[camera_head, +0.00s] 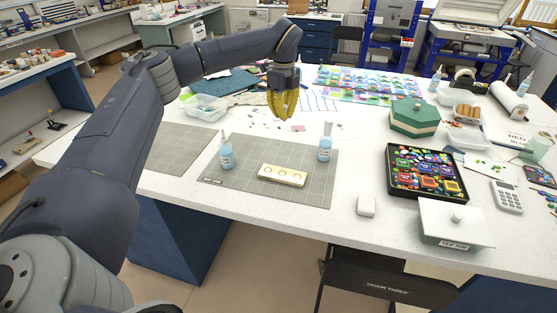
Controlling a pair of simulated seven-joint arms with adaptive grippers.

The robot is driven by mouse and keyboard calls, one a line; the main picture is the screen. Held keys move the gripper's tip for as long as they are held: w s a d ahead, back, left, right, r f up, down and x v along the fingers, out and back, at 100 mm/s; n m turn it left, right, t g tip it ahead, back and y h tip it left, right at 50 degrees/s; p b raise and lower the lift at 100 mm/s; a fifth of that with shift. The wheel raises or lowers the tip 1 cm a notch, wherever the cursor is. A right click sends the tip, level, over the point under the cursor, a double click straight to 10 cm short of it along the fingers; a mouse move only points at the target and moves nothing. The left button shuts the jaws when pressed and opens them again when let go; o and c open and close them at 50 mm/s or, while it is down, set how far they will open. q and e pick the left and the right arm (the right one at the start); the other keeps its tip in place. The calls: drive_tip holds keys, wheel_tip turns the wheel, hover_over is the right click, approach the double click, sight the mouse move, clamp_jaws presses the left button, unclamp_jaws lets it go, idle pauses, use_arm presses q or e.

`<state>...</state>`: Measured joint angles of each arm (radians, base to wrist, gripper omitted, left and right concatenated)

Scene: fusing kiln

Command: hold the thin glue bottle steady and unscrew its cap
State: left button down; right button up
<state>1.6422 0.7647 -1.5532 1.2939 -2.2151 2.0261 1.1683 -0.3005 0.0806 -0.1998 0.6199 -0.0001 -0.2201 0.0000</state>
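Two small bottles of blue liquid stand upright on the grey cutting mat (250,195). The left bottle (226,155) has a narrow pointed top. The right bottle (325,149) has a wider pale cap, which appears to be on. Their labels are too small to read, so I cannot tell which is the thin glue. My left gripper (284,112), with yellow fingers pointing down, hangs behind and above the mat, between the bottles in the picture and apart from both. Its fingers look close together, but whether they are shut is unclear. My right gripper is not in view.
A cream block with round recesses (283,175) lies between the bottles. A clear tub (206,108) is at the back left. A black tray of coloured pieces (426,173), a white lidded box (455,224) and a green-lidded box (414,117) stand to the right.

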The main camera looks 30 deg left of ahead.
sight(282, 160)
use_arm(q)
wheel_tip(282, 160, down, 18)
drive_tip(key=shift+r, duration=0.2)
idle(0.5)
drive_tip(key=shift+f, duration=0.1)
drive_tip(key=c, duration=2.2)
unclamp_jaws()
drive_tip(key=c, duration=1.6)
unclamp_jaws()
